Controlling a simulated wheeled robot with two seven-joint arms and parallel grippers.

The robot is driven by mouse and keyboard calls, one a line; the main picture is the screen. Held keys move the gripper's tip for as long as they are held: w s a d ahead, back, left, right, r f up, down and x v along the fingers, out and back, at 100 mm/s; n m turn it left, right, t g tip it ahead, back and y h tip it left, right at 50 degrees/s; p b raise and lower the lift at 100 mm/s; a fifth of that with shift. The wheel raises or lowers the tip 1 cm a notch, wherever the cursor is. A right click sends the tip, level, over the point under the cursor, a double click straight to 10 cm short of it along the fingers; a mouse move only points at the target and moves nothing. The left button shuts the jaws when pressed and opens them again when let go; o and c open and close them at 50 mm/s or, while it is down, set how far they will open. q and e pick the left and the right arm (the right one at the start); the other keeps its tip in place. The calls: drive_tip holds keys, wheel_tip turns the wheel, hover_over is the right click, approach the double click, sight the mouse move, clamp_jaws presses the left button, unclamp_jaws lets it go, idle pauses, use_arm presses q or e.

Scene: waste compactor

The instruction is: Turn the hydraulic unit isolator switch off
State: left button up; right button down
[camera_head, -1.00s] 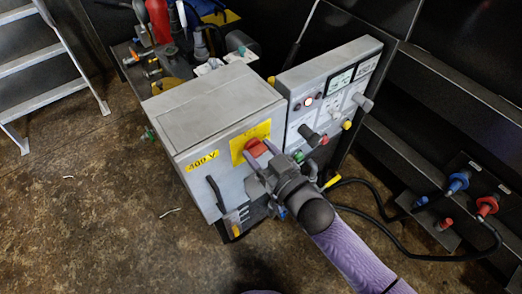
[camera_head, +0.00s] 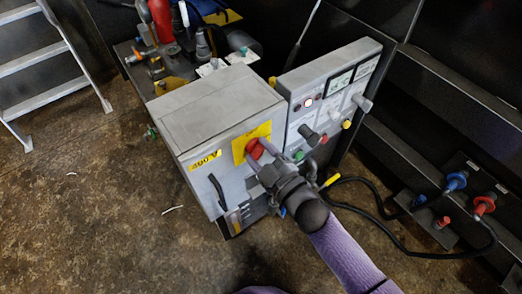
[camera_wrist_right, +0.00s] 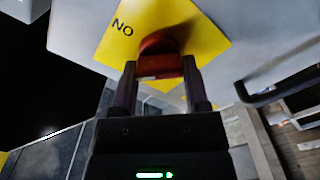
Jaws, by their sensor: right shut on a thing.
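The red isolator switch (camera_head: 255,149) sits on a yellow plate (camera_head: 240,144) on the front of a grey cabinet (camera_head: 212,110) marked 400 V. My right gripper (camera_head: 259,157) is at the switch, with one finger on each side of its red handle. In the right wrist view the gripper (camera_wrist_right: 160,82) is shut on the red handle (camera_wrist_right: 158,64), in front of the yellow plate (camera_wrist_right: 185,30), where the letters "NO" show. The fingers hide part of the handle. My left gripper is not in view.
A control panel (camera_head: 338,95) with knobs, buttons and small screens stands right of the cabinet. A black lever handle (camera_head: 217,191) is on the cabinet's lower front. Black hoses (camera_head: 385,218) and coloured couplings lie at right.

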drive_tip(key=n, duration=0.4)
drive_tip(key=shift+f, duration=0.1)
drive_tip(key=n, duration=0.2)
drive_tip(key=shift+f+n, duration=0.1)
drive_tip(key=shift+n, duration=0.2)
drive_tip(key=shift+s+n+b, duration=0.1)
drive_tip(key=shift+n+b, duration=0.3)
drive_tip(key=shift+n, duration=0.5)
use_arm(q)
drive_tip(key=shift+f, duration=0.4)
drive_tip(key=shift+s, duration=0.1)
use_arm(e)
drive_tip(key=shift+n, duration=0.3)
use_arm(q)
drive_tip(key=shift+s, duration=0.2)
